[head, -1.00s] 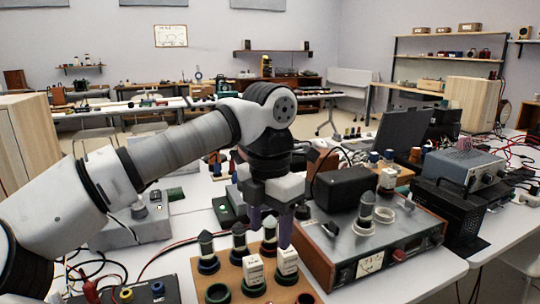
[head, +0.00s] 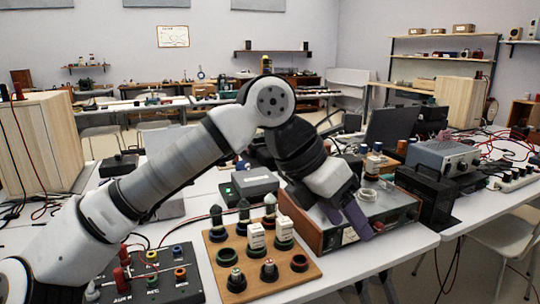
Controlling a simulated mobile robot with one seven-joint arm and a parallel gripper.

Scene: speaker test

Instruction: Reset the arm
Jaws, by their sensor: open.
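My gripper (head: 348,226) hangs from my bent arm in the middle of the head view. It is tilted, with its purple fingers angled down to the right. The fingers are apart and I see nothing between them. They are in front of the wood-sided amplifier (head: 402,212) and hide part of its top and front panel. I cannot tell whether they touch it.
A wooden board (head: 218,256) with tubes and sockets lies left of my gripper. A black jack box (head: 182,286) is further left. A dark grey box (head: 262,183) stands behind my gripper. A laptop (head: 390,126) and a grey power supply (head: 452,157) stand behind right.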

